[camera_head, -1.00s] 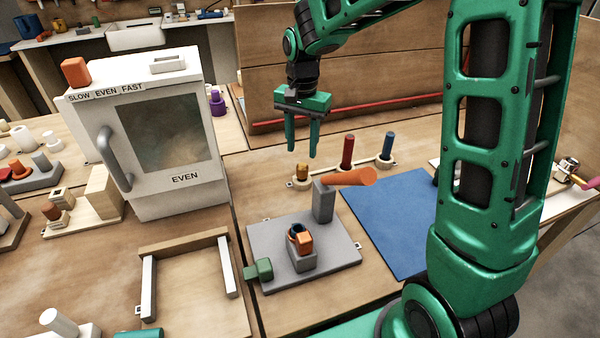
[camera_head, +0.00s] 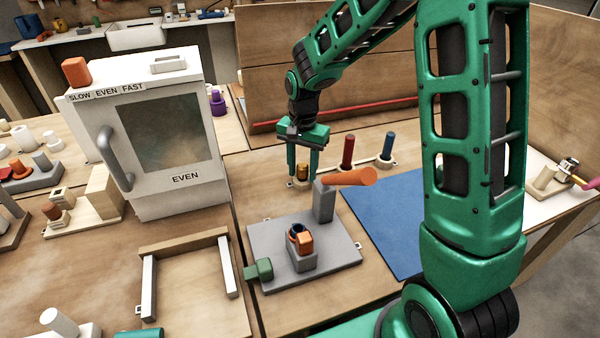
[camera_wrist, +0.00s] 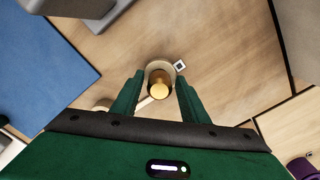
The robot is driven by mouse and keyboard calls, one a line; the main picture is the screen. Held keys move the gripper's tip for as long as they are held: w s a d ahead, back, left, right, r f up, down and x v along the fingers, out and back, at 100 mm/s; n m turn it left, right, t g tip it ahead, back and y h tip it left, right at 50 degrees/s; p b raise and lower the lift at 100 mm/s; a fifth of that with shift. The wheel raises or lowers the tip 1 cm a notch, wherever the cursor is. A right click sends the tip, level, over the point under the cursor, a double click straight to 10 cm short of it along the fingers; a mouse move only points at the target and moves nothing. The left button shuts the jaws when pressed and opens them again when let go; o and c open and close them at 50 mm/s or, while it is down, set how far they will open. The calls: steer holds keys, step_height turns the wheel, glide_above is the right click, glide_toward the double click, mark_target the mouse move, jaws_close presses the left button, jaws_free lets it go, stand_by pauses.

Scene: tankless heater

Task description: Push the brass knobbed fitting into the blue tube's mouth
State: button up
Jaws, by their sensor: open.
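The brass knobbed fitting (camera_head: 302,171) stands upright in a pale round holder at the left end of a small rack. In the wrist view its round brass top (camera_wrist: 159,91) shows between my fingers. My gripper (camera_head: 302,174) points down, open, with one finger on each side of the fitting; I cannot tell whether either finger touches it. A dark blue ring-like opening (camera_head: 295,231) shows beside an orange block (camera_head: 304,240) on a grey holder, and may be the blue tube's mouth. A blue upright peg (camera_head: 387,146) stands at the rack's other end.
A grey post with an orange tapered cylinder (camera_head: 350,178) stands close in front of the rack. A red peg (camera_head: 347,150) stands mid-rack. The grey plate (camera_head: 335,262) carries a green block (camera_head: 262,268). A blue mat (camera_head: 385,220) lies right; the white oven (camera_head: 160,150) stands left.

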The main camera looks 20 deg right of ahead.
mark_target(303, 164)
jaws_close()
steer(key=shift+r, duration=1.05)
steer(key=shift+r, duration=2.5)
